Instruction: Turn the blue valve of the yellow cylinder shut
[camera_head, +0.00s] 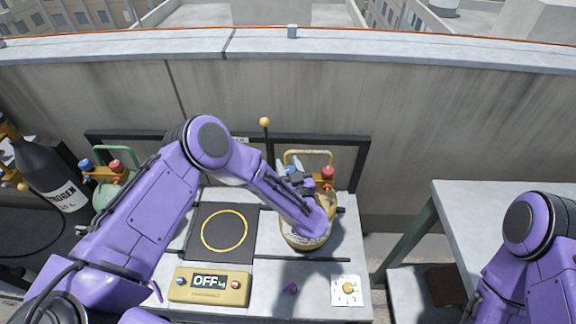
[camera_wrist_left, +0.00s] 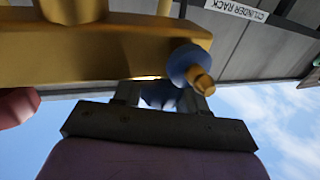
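The yellow cylinder (camera_head: 305,243) stands on the grey bench, partly hidden by my left arm. Its yellow valve block shows from below in the wrist view (camera_wrist_left: 90,52). My left gripper (camera_head: 297,179) is at the block. In the wrist view, the blue valve (camera_wrist_left: 160,95) fills the space between its fingers, its lower part hidden by the gripper body. The fingers look closed on it. The red valve (camera_head: 327,173) is beside it, clear of the fingers. A blue collar with a brass stub (camera_wrist_left: 187,70) sticks out of the block near one finger. My right gripper is out of view.
A green cylinder (camera_head: 104,192) and a dark gas bottle (camera_head: 52,185) stand at left. A black pad with a yellow ring (camera_head: 224,230), an OFF display box (camera_head: 208,287) and a white dial plate (camera_head: 347,290) lie on the bench. A rack frame (camera_head: 355,150) stands behind.

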